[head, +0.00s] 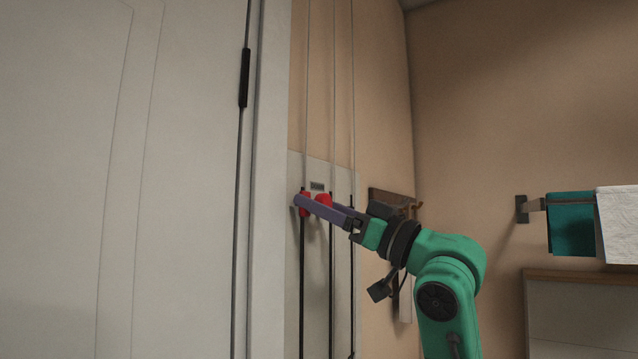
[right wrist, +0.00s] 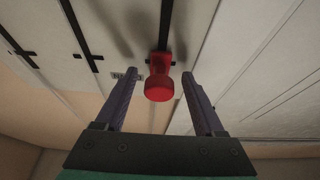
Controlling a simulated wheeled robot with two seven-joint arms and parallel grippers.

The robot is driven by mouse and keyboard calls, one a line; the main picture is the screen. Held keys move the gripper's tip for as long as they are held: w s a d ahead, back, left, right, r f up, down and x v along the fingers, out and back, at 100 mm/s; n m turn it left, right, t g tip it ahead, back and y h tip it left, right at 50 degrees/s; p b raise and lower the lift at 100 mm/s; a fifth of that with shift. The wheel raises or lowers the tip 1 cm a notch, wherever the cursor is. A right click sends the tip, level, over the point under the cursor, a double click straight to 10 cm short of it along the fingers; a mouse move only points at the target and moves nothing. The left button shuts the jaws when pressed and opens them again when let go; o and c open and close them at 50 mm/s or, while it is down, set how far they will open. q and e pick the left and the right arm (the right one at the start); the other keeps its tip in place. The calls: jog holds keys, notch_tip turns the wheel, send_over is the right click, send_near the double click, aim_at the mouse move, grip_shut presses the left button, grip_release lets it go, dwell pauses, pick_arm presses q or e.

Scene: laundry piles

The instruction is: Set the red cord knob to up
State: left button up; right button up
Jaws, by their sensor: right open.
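The red cord knob (head: 323,199) is on the leftmost black slot of a pale wall panel, in the head view. In the right wrist view the red knob (right wrist: 160,89) has a round cap facing me and a red block behind it on a dark strip. My right gripper (head: 312,204) is open at the knob, and one purple finger covers part of it. In the right wrist view my right gripper (right wrist: 159,76) has one finger on each side of the knob, with visible gaps on both sides. My left gripper is not in view.
The wall panel (head: 318,165) has other cords and dark slots beside the knob. A white door (head: 180,180) stands close on the left. A wooden hook rack (head: 390,196) is behind my right arm. Teal (head: 571,225) and white (head: 618,225) towels hang at right.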

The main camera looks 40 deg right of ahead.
jog(key=shift+s+d+r, duration=0.1)
jog(key=shift+s+r, duration=0.1)
jog(key=shift+s, duration=0.1)
grip_shut()
dwell(1.2)
